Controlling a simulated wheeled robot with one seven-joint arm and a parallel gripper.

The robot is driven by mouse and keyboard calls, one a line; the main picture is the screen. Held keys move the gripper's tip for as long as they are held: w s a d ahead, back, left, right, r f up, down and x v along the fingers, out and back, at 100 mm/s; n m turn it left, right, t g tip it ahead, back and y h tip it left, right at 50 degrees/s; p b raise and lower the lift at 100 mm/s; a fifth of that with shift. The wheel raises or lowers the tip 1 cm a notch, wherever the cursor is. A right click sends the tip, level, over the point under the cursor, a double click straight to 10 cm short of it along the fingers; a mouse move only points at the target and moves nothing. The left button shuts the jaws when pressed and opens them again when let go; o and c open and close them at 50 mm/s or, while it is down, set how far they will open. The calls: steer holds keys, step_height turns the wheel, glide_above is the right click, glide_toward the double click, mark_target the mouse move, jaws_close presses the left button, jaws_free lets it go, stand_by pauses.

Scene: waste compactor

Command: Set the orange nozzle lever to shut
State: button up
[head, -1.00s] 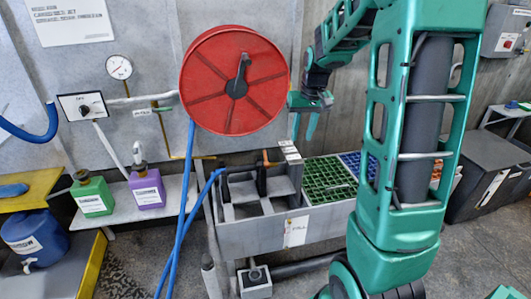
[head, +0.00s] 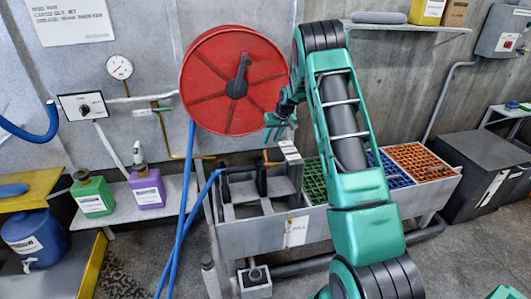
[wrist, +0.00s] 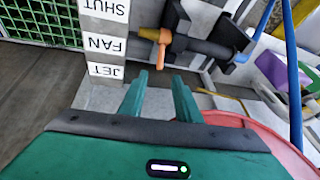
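The orange nozzle lever (head: 268,158) sits on a dark nozzle at the rear of the grey trough. In the wrist view the lever (wrist: 164,48) shows beyond my fingertips, beside a grey post with labels SHUT (wrist: 105,8), FAN (wrist: 105,43) and JET (wrist: 105,72), seen upside down. I cannot tell surely which label the lever points at. My gripper (wrist: 160,82) is open and empty, its two fingers apart and not touching the lever. In the head view my gripper (head: 281,127) is above the lever, beside the red reel.
The red hose reel (head: 235,80) is close to my gripper's left, with a blue hose (head: 184,200) hanging below. The grey trough (head: 265,236) holds green, blue and orange grates. A shelf with green (head: 93,195) and purple (head: 147,188) jugs stands at left.

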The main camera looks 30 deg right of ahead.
mark_target(265, 151)
steer(key=x, duration=0.9)
steer(key=shift+f, duration=0.25)
steer(key=shift+c, duration=0.2)
